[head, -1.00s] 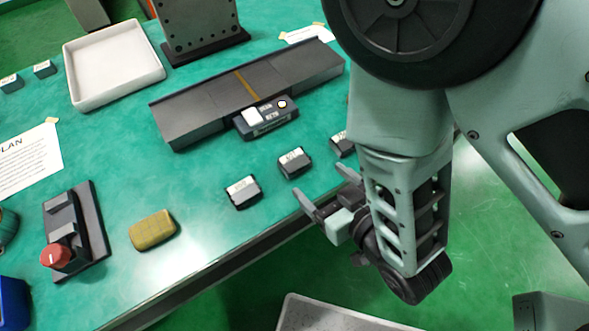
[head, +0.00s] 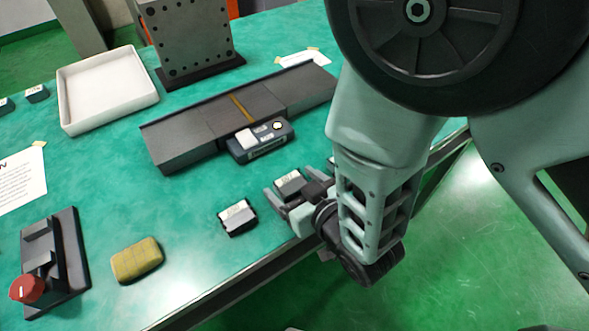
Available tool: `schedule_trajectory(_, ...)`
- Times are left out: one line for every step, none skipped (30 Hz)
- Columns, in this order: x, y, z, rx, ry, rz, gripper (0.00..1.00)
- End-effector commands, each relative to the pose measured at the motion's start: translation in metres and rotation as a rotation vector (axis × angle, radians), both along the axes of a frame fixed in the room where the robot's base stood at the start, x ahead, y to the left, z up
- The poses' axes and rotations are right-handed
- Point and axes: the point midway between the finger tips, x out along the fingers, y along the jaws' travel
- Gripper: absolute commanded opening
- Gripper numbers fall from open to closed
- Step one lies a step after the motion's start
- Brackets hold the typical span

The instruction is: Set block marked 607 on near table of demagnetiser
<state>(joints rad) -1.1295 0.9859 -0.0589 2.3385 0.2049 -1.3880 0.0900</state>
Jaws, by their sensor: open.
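The demagnetiser is a long dark grey bar with a brown stripe across its middle; a flat table lies on each side, the left one (head: 180,138) and the right one (head: 300,85). A control box (head: 260,141) sits at its front. Small dark blocks with pale labels stand in front of it: one at the left (head: 237,217) and one at my gripper (head: 289,182). A third is mostly hidden behind my arm. I cannot read the numbers. My gripper (head: 287,193) is open, low at the table's front edge, its fingers reaching around the middle block.
A yellow-brown pad (head: 137,260) and a dark fixture with a red knob (head: 28,288) lie at the left. A white tray (head: 108,88) and a drilled steel plate (head: 191,35) stand behind. Clear green tabletop lies between the pad and the demagnetiser.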

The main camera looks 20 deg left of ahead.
Motion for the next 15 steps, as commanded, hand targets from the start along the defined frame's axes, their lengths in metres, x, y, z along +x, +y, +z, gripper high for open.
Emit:
schedule_trajectory(0.0036,0.0044,-0.0010,0.001,-0.001,0.000,0.80)
schedule_trajectory(0.0049,0.0058,-0.0022,0.000,0.000,0.000,0.80)
schedule_trajectory(0.0062,0.0075,-0.0034,-0.001,0.001,0.000,0.80)
schedule_trajectory(0.0069,0.0083,-0.0039,0.001,0.001,0.001,0.80)
schedule_trajectory(0.0073,0.0088,-0.0043,0.001,0.001,0.001,0.80)
schedule_trajectory(0.0075,0.0091,-0.0045,0.001,0.001,0.001,0.80)
schedule_trajectory(0.0075,0.0091,-0.0046,0.001,0.001,0.001,0.80)
schedule_trajectory(0.0074,0.0090,-0.0047,0.001,0.001,0.001,0.80)
schedule_trajectory(0.0073,0.0089,-0.0046,0.001,0.001,0.001,0.80)
schedule_trajectory(0.0074,0.0088,-0.0045,0.001,0.001,0.001,0.80)
schedule_trajectory(0.0074,0.0088,-0.0046,0.001,0.001,0.001,0.77)
schedule_trajectory(0.0074,0.0088,-0.0045,0.001,0.001,0.001,0.66)
schedule_trajectory(0.0074,0.0088,-0.0045,0.001,0.001,0.001,0.58)
schedule_trajectory(0.0074,0.0088,-0.0045,0.001,0.001,0.001,0.49)
schedule_trajectory(0.0073,0.0087,-0.0045,0.001,0.001,0.000,0.38)
